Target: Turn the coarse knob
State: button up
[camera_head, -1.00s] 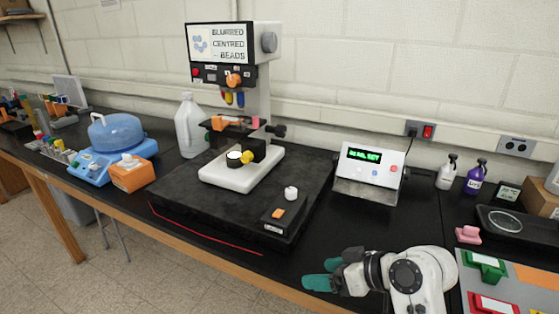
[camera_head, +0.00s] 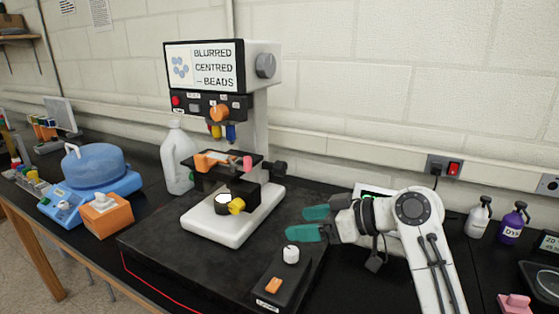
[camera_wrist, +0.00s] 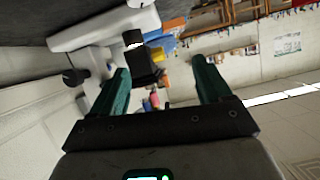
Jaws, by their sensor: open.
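The microscope (camera_head: 262,110) stands on a black slab, its screen reading "BLURRED CENTRED -- BEADS". It has a grey knob (camera_head: 265,65) on the head's right side, an orange knob (camera_head: 219,113) on the front panel, a black knob (camera_head: 280,168) right of the stage and a yellow knob (camera_head: 236,206) low at the front. I cannot read which is the coarse knob. My gripper (camera_head: 311,223) is open and empty, with teal fingers, to the right of the microscope's white base, apart from every knob.
A small black box with an orange switch (camera_head: 273,286) and a white knob (camera_head: 291,254) sit on the slab's front right, near my fingers. A white jug (camera_head: 177,158) stands behind left. An orange box (camera_head: 107,216) is left.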

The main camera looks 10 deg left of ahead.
aim_at(280, 169)
jog(key=i, duration=0.9)
